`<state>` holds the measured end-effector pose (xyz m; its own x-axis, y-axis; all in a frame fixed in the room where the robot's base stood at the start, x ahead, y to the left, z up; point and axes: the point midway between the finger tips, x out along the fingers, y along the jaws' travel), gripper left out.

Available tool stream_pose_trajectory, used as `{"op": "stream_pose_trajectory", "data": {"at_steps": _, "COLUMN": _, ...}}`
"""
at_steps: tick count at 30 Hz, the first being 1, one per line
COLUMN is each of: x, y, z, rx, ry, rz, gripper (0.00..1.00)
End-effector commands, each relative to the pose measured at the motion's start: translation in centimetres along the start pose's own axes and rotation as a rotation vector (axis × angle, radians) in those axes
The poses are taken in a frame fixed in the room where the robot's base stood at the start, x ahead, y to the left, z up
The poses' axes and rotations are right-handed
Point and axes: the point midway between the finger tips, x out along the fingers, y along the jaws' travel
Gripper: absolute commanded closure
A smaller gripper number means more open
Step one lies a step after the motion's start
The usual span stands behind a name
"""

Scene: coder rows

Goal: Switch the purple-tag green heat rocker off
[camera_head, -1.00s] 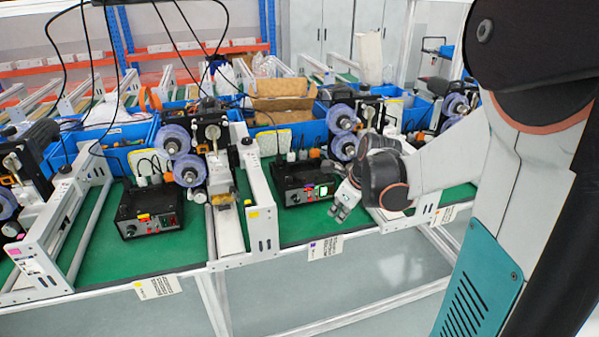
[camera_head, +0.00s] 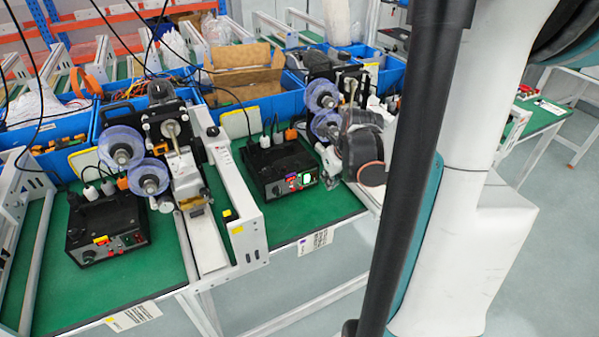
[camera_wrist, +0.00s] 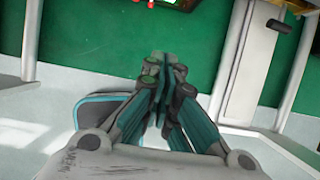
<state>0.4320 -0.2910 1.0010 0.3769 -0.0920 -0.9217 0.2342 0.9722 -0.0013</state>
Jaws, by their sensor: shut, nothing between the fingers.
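In the wrist view my gripper (camera_wrist: 165,66) is shut and empty over the green bench. The box's front edge (camera_wrist: 168,3) just enters at the top, beyond the fingertips. No contact with it shows.
A similar black box (camera_head: 105,228) with a yellow tag stands at the left. A white rail frame (camera_head: 236,200) stands between the boxes. A coder with clear blue reels (camera_head: 322,95) stands behind my gripper. Blue bins (camera_head: 265,105) line the back. Green bench in front of the box is clear.

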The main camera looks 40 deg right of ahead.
Motion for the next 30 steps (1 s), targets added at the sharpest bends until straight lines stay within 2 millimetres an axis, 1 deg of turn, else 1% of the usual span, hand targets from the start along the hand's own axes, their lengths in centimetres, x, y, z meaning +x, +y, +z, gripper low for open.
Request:
{"op": "stream_pose_trajectory", "data": {"at_steps": 13, "x": 0.0, "y": 0.0, "z": 0.0, "rx": 0.000, "ry": 0.000, "rz": 0.000, "gripper": 1.00}}
{"op": "stream_pose_trajectory", "data": {"at_steps": 17, "x": 0.6, "y": 0.0, "z": 0.0, "rx": -0.001, "ry": 0.000, "rz": 0.000, "gripper": 1.00}}
{"op": "stream_pose_trajectory", "data": {"at_steps": 20, "x": 1.8, "y": 0.0, "z": -0.1, "rx": -0.002, "ry": 0.000, "rz": 0.000, "gripper": 1.00}}
{"op": "stream_pose_trajectory", "data": {"at_steps": 23, "x": 3.5, "y": 0.0, "z": -0.1, "rx": -0.002, "ry": 0.000, "rz": 0.000, "gripper": 1.00}}
{"op": "stream_pose_trajectory", "data": {"at_steps": 30, "x": 8.2, "y": 0.0, "z": -0.1, "rx": -0.002, "ry": 0.000, "rz": 0.000, "gripper": 1.00}}
